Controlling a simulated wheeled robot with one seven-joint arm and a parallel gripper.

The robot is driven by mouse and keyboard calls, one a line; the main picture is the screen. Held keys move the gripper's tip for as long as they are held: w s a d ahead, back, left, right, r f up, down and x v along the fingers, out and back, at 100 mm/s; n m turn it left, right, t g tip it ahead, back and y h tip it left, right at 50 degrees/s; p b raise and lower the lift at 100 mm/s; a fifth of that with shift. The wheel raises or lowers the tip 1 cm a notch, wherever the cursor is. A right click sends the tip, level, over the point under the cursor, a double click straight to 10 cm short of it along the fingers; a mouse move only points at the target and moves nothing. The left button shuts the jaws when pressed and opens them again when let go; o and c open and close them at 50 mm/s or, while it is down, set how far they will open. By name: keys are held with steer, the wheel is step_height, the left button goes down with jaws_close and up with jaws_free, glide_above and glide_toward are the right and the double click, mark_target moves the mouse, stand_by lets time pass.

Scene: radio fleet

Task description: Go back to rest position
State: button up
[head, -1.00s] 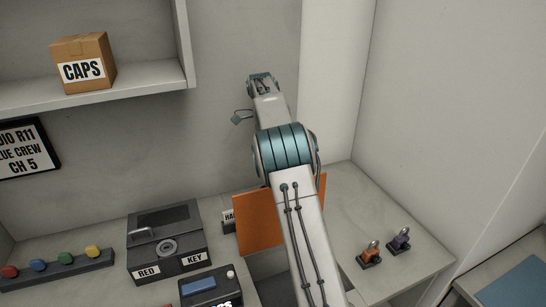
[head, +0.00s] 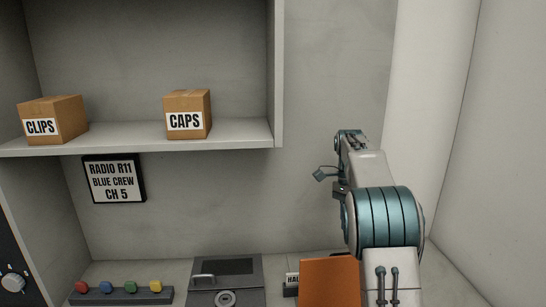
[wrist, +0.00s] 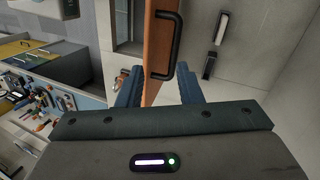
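In the head view the orange panel (head: 330,281) stands well below the gripper, partly cut off by the frame.
A shelf (head: 140,139) at upper left holds the CLIPS box (head: 53,121) and CAPS box (head: 188,114). Below are a sign (head: 113,179), a button bar (head: 120,297) and a dark key box (head: 227,280). A pale wall stands right of the arm.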

steer(key=s+a+f+n+t+b, duration=0.1)
steer(key=s+n, duration=0.4)
steer(key=s, duration=0.5)
steer(key=s+a+f+n+t+b, duration=0.2)
steer(key=s+a+f+n+t, duration=0.1)
steer(key=s, duration=0.7)
steer(key=s+a+f+n+t+b, duration=0.1)
steer(key=s+a+f+n+t, duration=0.1)
steer(key=s+n, duration=0.5)
steer(key=s+f+t, duration=0.1)
steer(key=s, duration=0.2)
steer(key=shift+s+a+f+t+b, duration=0.15)
steer(key=shift+s+a+t+b, duration=0.15)
steer(key=shift+s+t, duration=0.1)
